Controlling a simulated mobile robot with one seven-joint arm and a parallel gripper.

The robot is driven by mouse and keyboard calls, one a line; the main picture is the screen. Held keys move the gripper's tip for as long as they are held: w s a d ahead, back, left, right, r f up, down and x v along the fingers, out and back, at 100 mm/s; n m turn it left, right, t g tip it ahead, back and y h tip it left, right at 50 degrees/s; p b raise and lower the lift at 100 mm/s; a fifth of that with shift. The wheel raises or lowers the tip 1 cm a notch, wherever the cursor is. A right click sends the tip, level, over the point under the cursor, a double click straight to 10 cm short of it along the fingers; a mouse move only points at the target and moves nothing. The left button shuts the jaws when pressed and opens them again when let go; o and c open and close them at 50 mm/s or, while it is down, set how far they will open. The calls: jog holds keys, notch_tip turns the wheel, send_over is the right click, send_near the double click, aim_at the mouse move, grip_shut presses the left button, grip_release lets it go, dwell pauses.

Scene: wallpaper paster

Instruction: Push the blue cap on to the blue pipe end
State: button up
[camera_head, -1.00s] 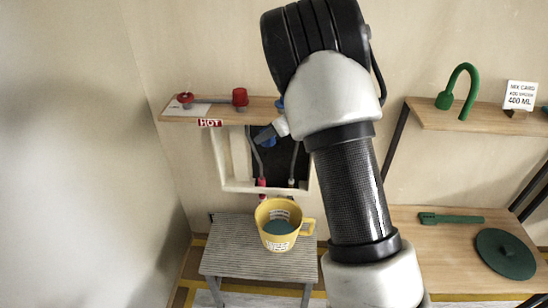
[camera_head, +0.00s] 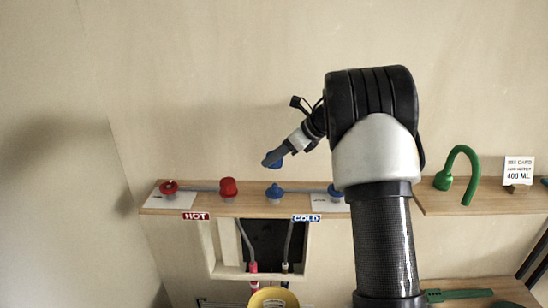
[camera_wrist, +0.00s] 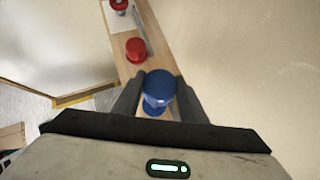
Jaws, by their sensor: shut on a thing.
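My gripper (camera_head: 274,159) is shut on the blue cap (camera_head: 277,164), which shows just under the fingers. The cap is in the air above the shelf. The blue pipe end (camera_head: 275,191) stands upright on the shelf, almost straight below the cap, with a clear gap between them in the head view. In the wrist view the cap (camera_wrist: 158,83) sits between the two dark fingers. More blue shows just beneath it, and I cannot tell there how much is the pipe end.
On the wooden shelf (camera_head: 150,203) stand a red cap (camera_head: 228,187), a red valve (camera_head: 168,188) and a blue valve (camera_head: 336,190), partly behind my arm. A green bent pipe (camera_head: 459,170) is on the right shelf. A yellow bucket (camera_head: 273,298) is below.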

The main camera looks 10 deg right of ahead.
aim_at(276, 185)
jog(key=shift+f, duration=0.1)
jog(key=shift+f+b, duration=1.95)
jog(key=shift+f, duration=0.85)
jog(key=shift+f+b, duration=1.2)
jog(key=shift+f, duration=0.95)
jog(key=o, duration=1.1)
jog(key=shift+o, duration=0.2)
jog(key=shift+d+r, duration=0.1)
jog(key=v, duration=1.7)
jog(key=shift+s, duration=0.2)
